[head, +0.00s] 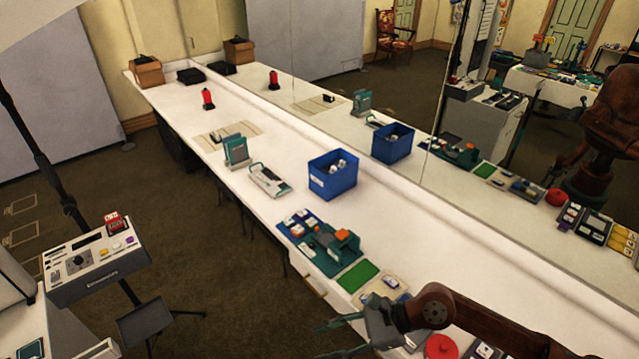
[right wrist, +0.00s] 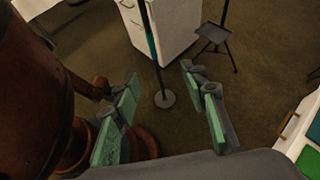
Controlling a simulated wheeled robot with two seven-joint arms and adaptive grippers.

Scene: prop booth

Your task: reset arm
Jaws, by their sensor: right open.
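My right gripper (head: 328,340) is at the bottom of the head view, over the near front edge of the white table (head: 420,235). Its brown arm reaches in from the lower right. In the right wrist view its green-padded fingers (right wrist: 163,108) are spread wide apart. Nothing is between them, and brown floor shows below. My left gripper is not in view.
A blue bin (head: 333,182) with white items stands mid-table. A teal fixture (head: 337,243), green mat (head: 358,276) and red disc (head: 439,347) lie nearer. A mirror runs along the far side. A control box on a stand (head: 95,258) is left.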

